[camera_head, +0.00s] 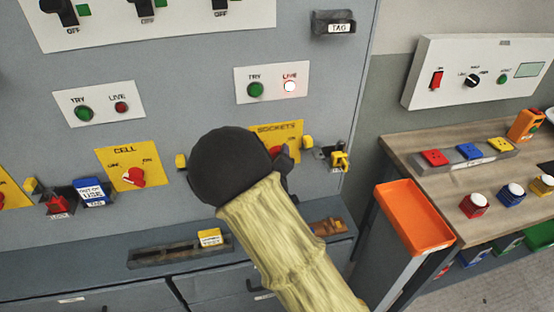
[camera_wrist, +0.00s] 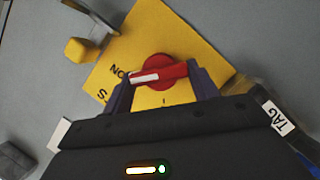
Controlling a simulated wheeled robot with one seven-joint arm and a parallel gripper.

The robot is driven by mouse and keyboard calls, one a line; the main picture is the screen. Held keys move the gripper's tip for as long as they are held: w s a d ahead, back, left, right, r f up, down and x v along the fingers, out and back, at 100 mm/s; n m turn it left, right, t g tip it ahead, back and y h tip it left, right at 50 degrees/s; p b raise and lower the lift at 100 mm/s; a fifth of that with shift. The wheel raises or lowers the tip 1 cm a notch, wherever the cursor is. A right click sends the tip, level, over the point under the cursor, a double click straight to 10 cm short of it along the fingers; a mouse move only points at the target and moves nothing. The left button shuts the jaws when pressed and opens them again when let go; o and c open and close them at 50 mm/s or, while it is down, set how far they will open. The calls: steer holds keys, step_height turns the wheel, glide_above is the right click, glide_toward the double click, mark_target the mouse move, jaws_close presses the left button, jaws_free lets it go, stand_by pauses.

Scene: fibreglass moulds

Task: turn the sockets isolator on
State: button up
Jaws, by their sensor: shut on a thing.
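The sockets isolator is a yellow plate (camera_head: 291,129) with a red rotary handle, mostly hidden behind my arm in the head view. In the wrist view the yellow plate (camera_wrist: 125,48) carries the red handle (camera_wrist: 176,71). My gripper (camera_wrist: 161,82) is shut on this handle, one dark finger at each end. The handle's white-marked end points left in the wrist view, close to the ON letters (camera_wrist: 120,72). Above the isolator, the LIVE lamp (camera_head: 289,86) glows bright; the TRY button (camera_head: 255,89) is green.
The cell isolator (camera_head: 112,157) stands to the left, with a dull LIVE lamp (camera_head: 121,107). A yellow padlock (camera_head: 340,161) hangs just right of the sockets isolator. A tag holder (camera_head: 333,24) is above. An orange tray (camera_head: 412,213) and a workbench (camera_head: 400,146) are at the right.

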steer(key=shift+d+f+m+y, duration=0.1)
steer(key=shift+m+y, duration=0.2)
steer(key=shift+m, duration=0.2)
steer(key=o, duration=1)
steer(key=shift+r+b+v, duration=0.15)
steer(key=shift+b+v, duration=1.2)
steer(key=shift+v, duration=3)
steer(key=shift+r+b+v, duration=0.15)
steer(key=shift+b+v, duration=1.15)
steer(key=shift+v, duration=3.1)
steer(key=shift+w, duration=0.1)
